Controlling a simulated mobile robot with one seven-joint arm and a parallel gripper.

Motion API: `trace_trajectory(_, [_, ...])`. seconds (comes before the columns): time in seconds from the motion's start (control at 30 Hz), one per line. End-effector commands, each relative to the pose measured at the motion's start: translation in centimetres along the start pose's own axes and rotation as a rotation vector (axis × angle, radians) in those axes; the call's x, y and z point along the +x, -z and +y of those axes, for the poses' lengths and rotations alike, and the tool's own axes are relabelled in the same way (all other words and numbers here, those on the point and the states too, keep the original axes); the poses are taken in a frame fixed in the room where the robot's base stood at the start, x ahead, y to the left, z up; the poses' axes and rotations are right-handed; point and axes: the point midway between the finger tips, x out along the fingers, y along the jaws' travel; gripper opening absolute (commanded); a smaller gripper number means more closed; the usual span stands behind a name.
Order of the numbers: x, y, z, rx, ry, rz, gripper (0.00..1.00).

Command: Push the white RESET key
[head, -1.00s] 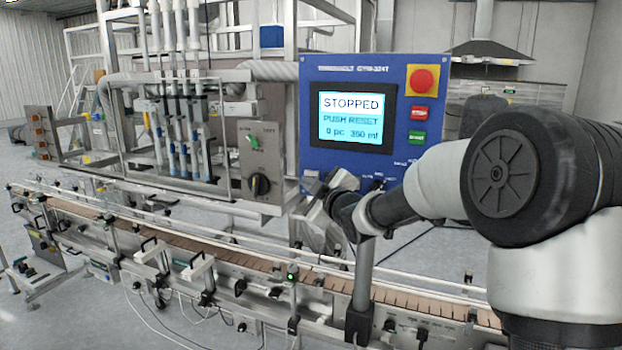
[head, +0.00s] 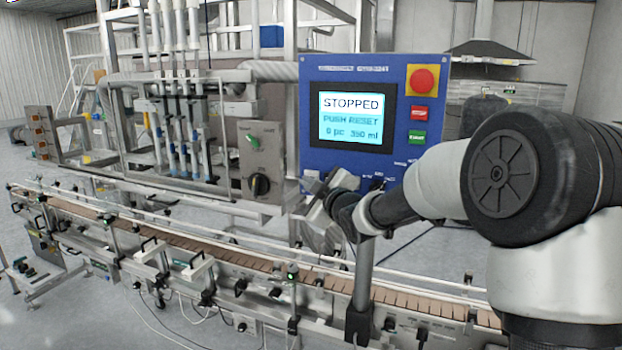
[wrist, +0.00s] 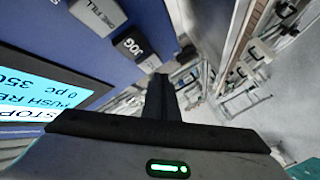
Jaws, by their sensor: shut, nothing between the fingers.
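The blue control panel (head: 388,68) stands in the middle of the head view. Its screen (head: 351,117) reads STOPPED and PUSH RESET. My gripper (head: 325,190) is at the panel's lower edge, below the screen, and covers part of the key row. In the wrist view my gripper's fingers (wrist: 158,82) are closed and empty. A small pale key (wrist: 150,63) shows just beyond their tips; no label on it is readable, so I cannot tell if it is RESET, or whether the fingers touch it. Beside it are a dark JOG key (wrist: 130,43) and a grey ONE FILL key (wrist: 98,14).
A red round button (head: 422,80), a red key (head: 419,113) and a green key (head: 417,137) are on the panel's right side. A selector box with a black knob (head: 260,184) stands left of the panel. The conveyor (head: 230,258) runs below my gripper.

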Motion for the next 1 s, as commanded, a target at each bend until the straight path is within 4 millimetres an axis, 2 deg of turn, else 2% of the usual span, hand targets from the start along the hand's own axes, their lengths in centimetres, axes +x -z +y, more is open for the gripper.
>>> trace_trajectory(1.0, [0.69,-0.5,0.49,0.0,0.0,0.0,0.0])
